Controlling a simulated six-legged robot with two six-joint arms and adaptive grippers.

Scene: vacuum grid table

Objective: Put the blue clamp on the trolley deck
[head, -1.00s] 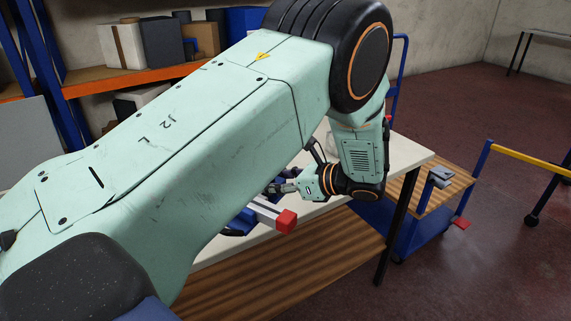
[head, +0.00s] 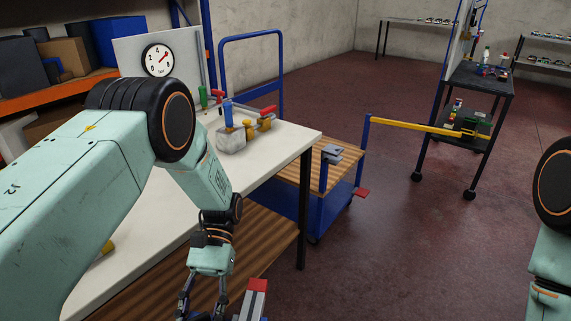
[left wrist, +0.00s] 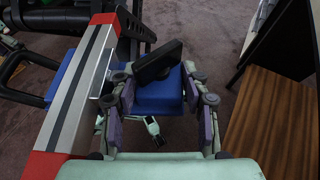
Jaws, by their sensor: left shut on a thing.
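The blue clamp has a silver bar with red ends (left wrist: 80,95) and blue jaw parts; in the left wrist view a blue body (left wrist: 160,97) with a black handle sits between the fingers. My left gripper (left wrist: 160,105) is shut on this blue body. In the head view the gripper (head: 202,312) hangs in front of the white table, partly cut off at the bottom edge, with a red end of the clamp (head: 257,285) beside it. The trolley's wooden deck (head: 300,172) stands beyond the table's right end. My right gripper is out of view.
A small grey item (head: 331,152) lies on the deck. The trolley has a blue rail (head: 281,75) and a yellow bar (head: 418,127). The white table (head: 285,142) carries a grey block (head: 230,138) and coloured handles. A dark cart (head: 480,80) stands farther right; open floor lies between.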

